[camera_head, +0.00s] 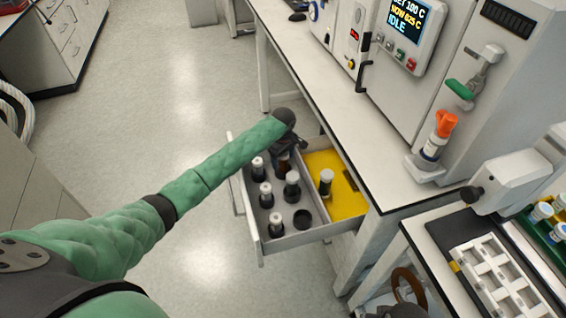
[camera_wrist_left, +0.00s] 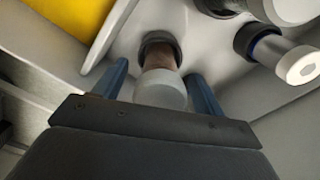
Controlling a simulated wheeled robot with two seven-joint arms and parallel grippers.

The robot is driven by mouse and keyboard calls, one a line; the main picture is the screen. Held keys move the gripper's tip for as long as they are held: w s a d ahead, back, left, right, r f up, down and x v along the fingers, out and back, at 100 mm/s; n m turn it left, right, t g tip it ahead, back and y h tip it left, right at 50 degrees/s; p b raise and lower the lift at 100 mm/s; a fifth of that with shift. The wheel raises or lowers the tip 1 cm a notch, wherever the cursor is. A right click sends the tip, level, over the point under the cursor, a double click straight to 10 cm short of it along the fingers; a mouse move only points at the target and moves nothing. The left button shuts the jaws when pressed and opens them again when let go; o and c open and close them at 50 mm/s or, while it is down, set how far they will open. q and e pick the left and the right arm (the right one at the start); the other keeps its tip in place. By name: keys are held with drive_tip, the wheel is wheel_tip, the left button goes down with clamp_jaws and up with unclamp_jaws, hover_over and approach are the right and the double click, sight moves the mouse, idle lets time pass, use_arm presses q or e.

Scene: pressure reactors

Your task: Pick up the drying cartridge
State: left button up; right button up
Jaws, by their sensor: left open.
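My left gripper (camera_head: 285,148) reaches down over the open drawer (camera_head: 297,241). In the left wrist view its two blue fingers (camera_wrist_left: 160,82) are open, one on each side of a cartridge (camera_wrist_left: 161,88) with a brown body and a pale cap. The cartridge stands in a dark round holder; I cannot tell whether the fingers touch it. In the head view this brown cartridge (camera_head: 284,165) is mostly hidden under the gripper. No label that marks it as the drying cartridge is readable. My right gripper is not seen.
Several white-capped cartridges (camera_head: 266,194) stand in the drawer's grey part, with one empty holder (camera_head: 302,218). Another cartridge (camera_head: 326,182) stands by the yellow section (camera_head: 345,199). The bench (camera_head: 330,101) with machines is right of the drawer. Open floor (camera_head: 180,90) lies left.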

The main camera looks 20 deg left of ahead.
use_arm(q)
drive_tip(key=shift+f, duration=1.15)
drive_tip(key=c, duration=1.2)
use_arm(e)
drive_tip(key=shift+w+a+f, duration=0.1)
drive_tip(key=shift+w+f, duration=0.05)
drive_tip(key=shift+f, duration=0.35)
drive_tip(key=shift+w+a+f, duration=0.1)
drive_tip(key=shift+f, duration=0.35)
use_arm(q)
drive_tip(key=shift+r, duration=0.1)
